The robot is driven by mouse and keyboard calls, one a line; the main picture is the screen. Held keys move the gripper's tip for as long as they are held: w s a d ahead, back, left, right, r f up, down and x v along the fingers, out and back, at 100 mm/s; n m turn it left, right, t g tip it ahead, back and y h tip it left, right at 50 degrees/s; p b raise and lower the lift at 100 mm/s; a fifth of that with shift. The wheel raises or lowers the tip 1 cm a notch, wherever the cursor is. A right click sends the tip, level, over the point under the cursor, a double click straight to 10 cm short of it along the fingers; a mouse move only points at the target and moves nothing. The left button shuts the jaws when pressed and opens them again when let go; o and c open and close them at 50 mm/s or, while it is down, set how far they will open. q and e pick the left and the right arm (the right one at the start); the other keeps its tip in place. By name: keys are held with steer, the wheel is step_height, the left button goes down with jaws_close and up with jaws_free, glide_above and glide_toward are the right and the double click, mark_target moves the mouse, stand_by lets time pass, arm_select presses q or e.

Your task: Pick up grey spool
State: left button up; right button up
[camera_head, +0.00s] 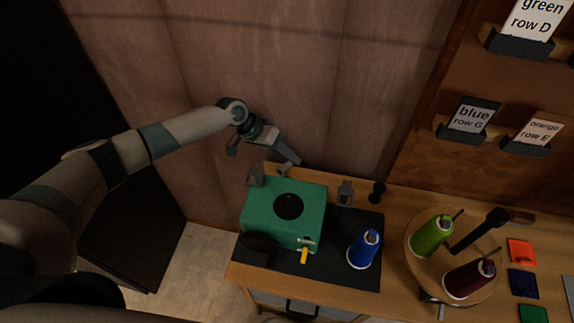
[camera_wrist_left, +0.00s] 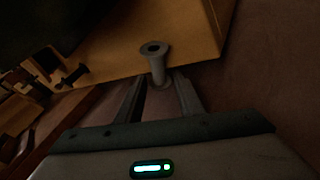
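The grey spool (camera_wrist_left: 155,50) shows in the left wrist view as a small flanged piece with a dark hole in its end, by the wooden table edge. My left gripper (camera_wrist_left: 158,82) has its two fingers apart, with the spool's stem in line with the gap at their tips. I cannot tell whether they touch it. In the head view my left gripper (camera_head: 290,162) reaches down behind the green box at the table's back edge. A small grey piece below its tips, likely the spool (camera_head: 284,170), is mostly hidden. My right gripper is not in view.
The green box (camera_head: 262,207) with a black disc and yellow handle stands on a dark mat (camera_head: 365,222). A blue cone (camera_head: 363,250) stands beside it. A round wooden stand (camera_head: 415,255) holds green and dark red cones. The wall is close behind the table.

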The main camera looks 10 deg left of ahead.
arm_select(q)
steer(key=c, duration=0.7)
steer(key=shift+r, duration=0.15)
steer(key=shift+r+b, duration=0.35)
steer(key=shift+r, duration=0.15)
step_height(320, 180, up, 2)
steer(key=shift+r+b, duration=0.2)
steer(key=shift+b, duration=0.35)
steer(key=s+d+r+b, duration=0.1)
steer(key=d+r, duration=0.1)
steer(key=d, duration=0.1)
steer(key=s+d+r+b, duration=0.1)
steer(key=d+r, duration=0.2)
steer(key=d, duration=0.1)
steer(key=s+d+r+b, duration=0.1)
steer(key=d+r, duration=0.1)
steer(key=d, duration=0.2)
steer(key=shift+d+r, duration=0.15)
steer(key=shift+r, duration=0.05)
